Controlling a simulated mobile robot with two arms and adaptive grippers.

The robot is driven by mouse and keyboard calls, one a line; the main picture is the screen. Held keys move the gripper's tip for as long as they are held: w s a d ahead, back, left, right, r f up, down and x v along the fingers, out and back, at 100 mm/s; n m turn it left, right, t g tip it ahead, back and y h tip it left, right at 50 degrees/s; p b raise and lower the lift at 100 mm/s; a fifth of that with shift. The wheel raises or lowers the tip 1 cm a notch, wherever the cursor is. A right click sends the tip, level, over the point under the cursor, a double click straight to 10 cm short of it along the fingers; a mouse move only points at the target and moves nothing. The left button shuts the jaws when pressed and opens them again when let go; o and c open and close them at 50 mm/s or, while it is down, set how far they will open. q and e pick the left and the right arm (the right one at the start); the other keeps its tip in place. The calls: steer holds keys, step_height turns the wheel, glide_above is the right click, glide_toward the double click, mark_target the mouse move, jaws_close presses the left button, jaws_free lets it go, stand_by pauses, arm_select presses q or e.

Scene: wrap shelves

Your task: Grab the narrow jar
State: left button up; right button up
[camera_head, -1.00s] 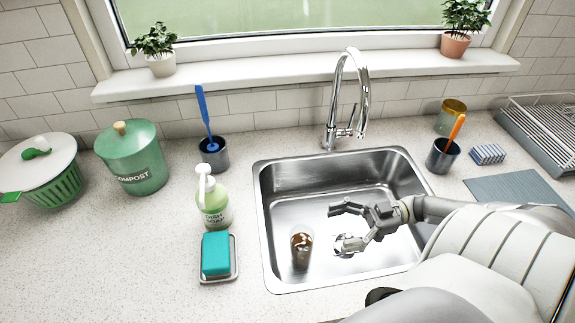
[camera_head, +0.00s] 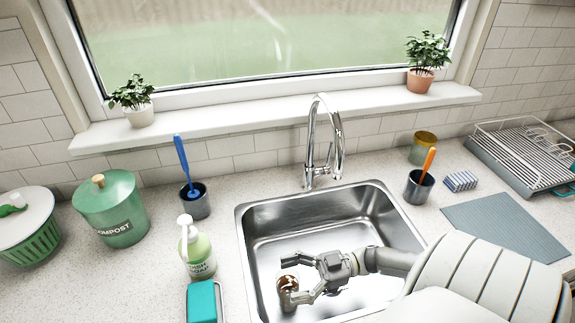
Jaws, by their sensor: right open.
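A narrow glass jar (camera_head: 286,285) with brown contents or stains stands in the left front part of the metal sink (camera_head: 265,226). My right gripper (camera_head: 293,279) reaches into the sink from the right, its fingers pointing left. It is open, with one finger on the far side of the jar and the other across its near side. The lower finger hides part of the jar. I cannot tell whether either finger touches it. My left gripper is not in view.
A soap bottle (camera_head: 198,254) and a teal sponge (camera_head: 202,303) are left of the sink. The faucet (camera_head: 312,150) rises behind it. A cup with an orange brush (camera_head: 418,190) and a gold-lidded jar (camera_head: 422,149) stand to the right. The sink's far part is clear.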

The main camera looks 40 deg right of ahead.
steer(key=shift+d, duration=0.1)
steer(key=c, duration=1.5)
steer(key=shift+c, duration=0.4)
steer(key=shift+r, duration=0.15)
